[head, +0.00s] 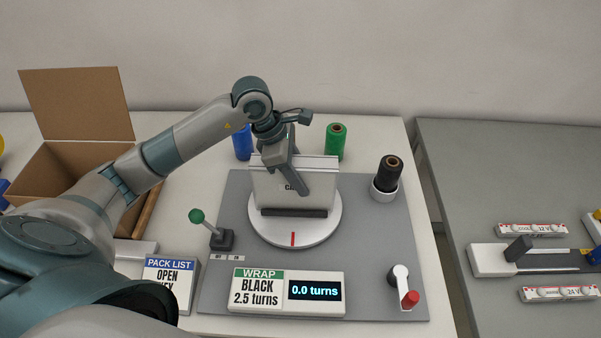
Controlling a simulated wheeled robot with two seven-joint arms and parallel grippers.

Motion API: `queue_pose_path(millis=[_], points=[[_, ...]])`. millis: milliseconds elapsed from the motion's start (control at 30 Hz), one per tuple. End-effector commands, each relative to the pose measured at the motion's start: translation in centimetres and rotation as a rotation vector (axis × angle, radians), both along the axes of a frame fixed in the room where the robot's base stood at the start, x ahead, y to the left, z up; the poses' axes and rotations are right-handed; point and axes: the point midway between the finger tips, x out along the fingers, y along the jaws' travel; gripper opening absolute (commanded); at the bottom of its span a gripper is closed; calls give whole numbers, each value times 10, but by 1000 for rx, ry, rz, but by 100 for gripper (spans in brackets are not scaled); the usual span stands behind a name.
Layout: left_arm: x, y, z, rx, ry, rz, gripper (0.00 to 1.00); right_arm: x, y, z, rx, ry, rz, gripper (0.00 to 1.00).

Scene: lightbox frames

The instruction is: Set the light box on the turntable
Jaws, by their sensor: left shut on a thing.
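The light box (320,190) is a pale upright box with a dark strip (294,212) low on its front and a partly covered dark label. It stands over the round white turntable (294,236), which has a red mark at its front. I cannot tell whether the box's base touches the turntable. My left gripper (300,185) comes down over the box from above and is shut on it, its finger crossing the front face. My right gripper is not in view.
An open cardboard box (70,165) stands at the left. A green-knobbed lever (197,216), a red-handled crank (408,298), a black roll (389,172), a green roll (336,140) and a blue roll (242,145) surround the turntable. The display (315,291) reads 0.0 turns.

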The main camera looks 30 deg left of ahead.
Motion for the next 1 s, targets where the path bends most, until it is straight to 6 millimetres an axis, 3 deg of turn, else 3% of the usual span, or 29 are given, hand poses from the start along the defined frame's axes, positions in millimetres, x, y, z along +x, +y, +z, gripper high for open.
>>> queue_pose_path(millis=[333,367,400,433,867,1000], points=[[1,0,-2,-1,-3,1,0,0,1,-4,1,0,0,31],[0,0,-2,0,0,0,46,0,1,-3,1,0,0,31],[0,0,-2,0,0,1,56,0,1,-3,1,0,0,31],[0,0,-2,0,0,1,58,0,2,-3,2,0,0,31],[0,0,1,0,0,1,58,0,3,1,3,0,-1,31],[-1,5,9,0,-3,2,58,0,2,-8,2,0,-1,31]])
